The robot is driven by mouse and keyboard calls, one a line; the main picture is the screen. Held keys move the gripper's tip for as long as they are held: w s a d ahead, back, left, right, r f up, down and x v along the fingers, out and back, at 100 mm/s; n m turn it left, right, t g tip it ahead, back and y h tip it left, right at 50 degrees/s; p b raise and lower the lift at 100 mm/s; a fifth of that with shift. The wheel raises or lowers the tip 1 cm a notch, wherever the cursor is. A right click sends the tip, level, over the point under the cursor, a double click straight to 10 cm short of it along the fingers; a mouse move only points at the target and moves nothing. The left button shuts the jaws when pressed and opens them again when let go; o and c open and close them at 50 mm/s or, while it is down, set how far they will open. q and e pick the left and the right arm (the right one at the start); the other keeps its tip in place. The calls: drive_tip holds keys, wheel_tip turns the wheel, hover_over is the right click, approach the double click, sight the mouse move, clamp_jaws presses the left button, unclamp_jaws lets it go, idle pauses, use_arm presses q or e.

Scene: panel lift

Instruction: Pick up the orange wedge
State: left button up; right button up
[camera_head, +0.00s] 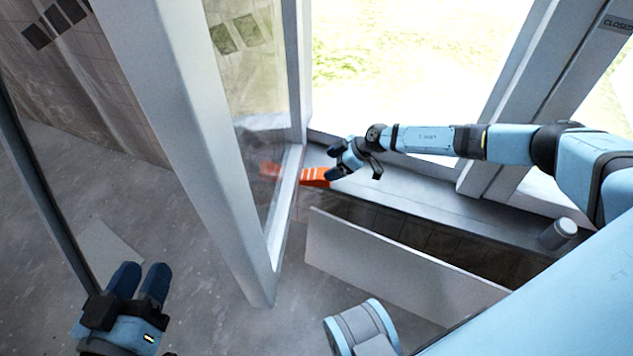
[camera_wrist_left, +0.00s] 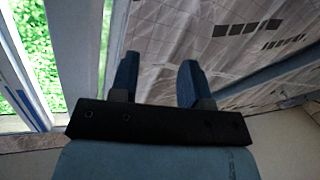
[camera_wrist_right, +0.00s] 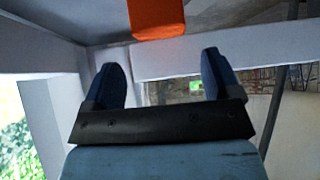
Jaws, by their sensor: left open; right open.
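The orange wedge (camera_head: 314,175) has pale stripes and sits low at the foot of the glazed door; part of it shows through the glass. In the right wrist view the orange wedge (camera_wrist_right: 157,18) is at the top middle, beyond the fingertips. My right gripper (camera_head: 334,162) is open and empty beside the wedge's right end; whether it touches is unclear. Its spread fingers also show in the right wrist view (camera_wrist_right: 161,70). My left gripper (camera_head: 141,278) is open and empty at the lower left, far from the wedge; its fingers show in the left wrist view (camera_wrist_left: 158,78).
The grey-framed door (camera_head: 190,120) stands between my two grippers. A flat pale panel (camera_head: 385,262) lies right of the door's lower end, near a grey sill (camera_head: 440,205). A small grey cylinder (camera_head: 558,233) stands at the right. The concrete floor (camera_head: 150,205) on the left is mostly clear.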

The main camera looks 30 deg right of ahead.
sight(315, 173)
drive_tip(key=shift+x, duration=0.95)
drive_tip(key=b+x, duration=0.4)
drive_tip(key=shift+a+f+b, duration=0.2)
drive_tip(key=shift+f+b, duration=0.15)
drive_tip(key=shift+w+a+f, duration=0.1)
drive_tip(key=shift+a+f, duration=0.05)
drive_tip(key=shift+a, duration=0.15)
use_arm(q)
drive_tip(key=w+m, duration=0.1)
drive_tip(key=a+m+t, duration=0.1)
drive_tip(key=w+m+t, duration=0.1)
drive_tip(key=shift+w+a+r+m, duration=0.35)
drive_tip(key=shift+a+m, duration=0.05)
use_arm(e)
drive_tip(key=c, duration=1)
drive_tip(key=shift+c, duration=0.2)
use_arm(q)
drive_tip(key=shift+a+r+h, duration=0.1)
drive_tip(key=shift+r+h, duration=0.1)
drive_tip(key=shift+h, duration=0.2)
use_arm(e)
drive_tip(key=shift+d, duration=0.1)
